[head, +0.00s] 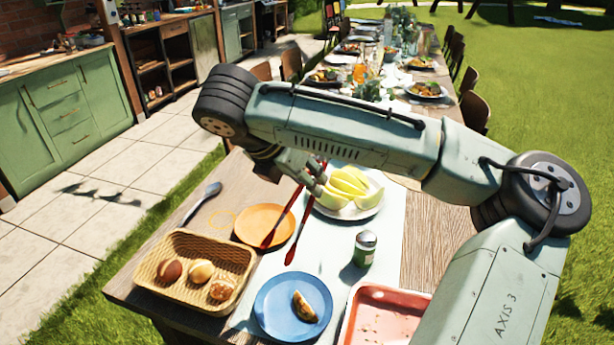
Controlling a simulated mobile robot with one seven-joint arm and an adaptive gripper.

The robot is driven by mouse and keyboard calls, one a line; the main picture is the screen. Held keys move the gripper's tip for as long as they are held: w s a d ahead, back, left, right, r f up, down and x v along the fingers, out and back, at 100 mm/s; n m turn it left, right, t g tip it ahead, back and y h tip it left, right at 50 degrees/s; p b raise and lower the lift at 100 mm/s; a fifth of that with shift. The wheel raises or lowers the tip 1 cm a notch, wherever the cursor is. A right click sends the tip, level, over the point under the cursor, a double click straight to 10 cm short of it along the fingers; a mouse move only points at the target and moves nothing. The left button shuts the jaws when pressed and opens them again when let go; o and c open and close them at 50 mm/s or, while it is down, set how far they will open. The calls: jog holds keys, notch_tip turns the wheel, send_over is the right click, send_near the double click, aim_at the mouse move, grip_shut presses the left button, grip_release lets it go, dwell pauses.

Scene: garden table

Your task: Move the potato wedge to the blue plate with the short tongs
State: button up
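A browned wedge that looks like the potato wedge (304,306) lies on the blue plate (268,318), right of its middle. My gripper (313,181) is over the table beside the white plate, shut on the red short tongs (299,231). The tongs point down and toward the front, their two tips apart with nothing between them. My arm hides part of the gripper and the tongs' upper end.
A wicker basket (176,246) with several rolls stands at left. An orange plate (264,210), a shaker (364,248), a red tray (362,325) and a white plate (366,212) with pale yellow wedges surround the tongs. A dark spoon-like utensil (204,200) lies near the left edge.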

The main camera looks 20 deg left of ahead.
notch_tip(320, 180, down, 8)
jog(key=b, duration=0.7)
jog(key=shift+r+b, duration=0.2)
jog(key=shift+b, duration=0.1)
jog(key=shift+r, duration=0.15)
jog(key=shift+s, duration=0.1)
